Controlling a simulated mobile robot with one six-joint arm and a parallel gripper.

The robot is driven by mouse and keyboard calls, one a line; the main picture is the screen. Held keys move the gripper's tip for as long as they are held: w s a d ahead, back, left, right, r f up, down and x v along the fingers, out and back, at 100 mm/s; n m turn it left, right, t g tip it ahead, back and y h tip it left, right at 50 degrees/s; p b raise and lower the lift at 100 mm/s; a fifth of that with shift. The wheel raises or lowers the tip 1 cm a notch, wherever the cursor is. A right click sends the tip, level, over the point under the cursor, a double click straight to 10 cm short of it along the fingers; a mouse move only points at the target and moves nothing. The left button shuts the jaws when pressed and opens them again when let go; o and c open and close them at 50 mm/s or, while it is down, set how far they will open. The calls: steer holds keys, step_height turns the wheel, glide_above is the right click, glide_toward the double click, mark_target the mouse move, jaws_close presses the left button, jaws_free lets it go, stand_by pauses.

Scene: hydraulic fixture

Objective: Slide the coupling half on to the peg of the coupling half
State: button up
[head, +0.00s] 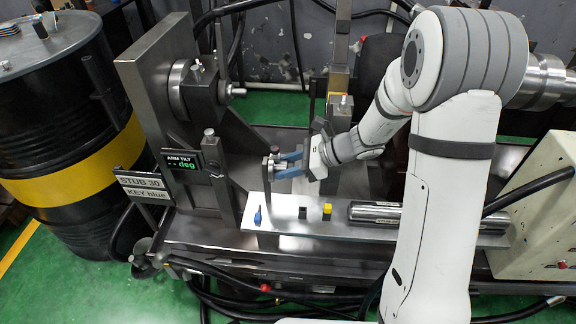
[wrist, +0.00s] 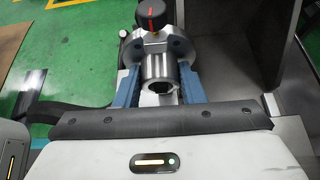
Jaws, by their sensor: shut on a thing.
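My gripper (head: 280,165) has blue fingers and is above the left part of the pale tray. In the wrist view its fingers (wrist: 158,88) close from both sides on a grey metal coupling half (wrist: 159,66), which has a round sleeve with a dark bore facing the camera. In the head view only a small grey part of it shows beside the fingers. The dark steel fixture (head: 150,95) stands to the left, with a round flange and block (head: 195,88) on its upright plate. I cannot tell which part there is the peg.
A tray (head: 283,227) holds a blue key (head: 257,216), a black key (head: 302,212), a yellow key (head: 327,211) and a steel cylinder (head: 374,212). A display (head: 182,160) reads "ARM TILT -- deg". A sign (head: 143,187) reads "STUB 30 KEY blue". A black-knobbed part (wrist: 152,14) shows beyond the fingers.

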steer(key=shift+w+a+r, duration=0.1)
steer(key=shift+a+r, duration=0.15)
steer(key=shift+a, duration=0.1)
steer(key=o, duration=1)
steer(key=shift+o, duration=0.2)
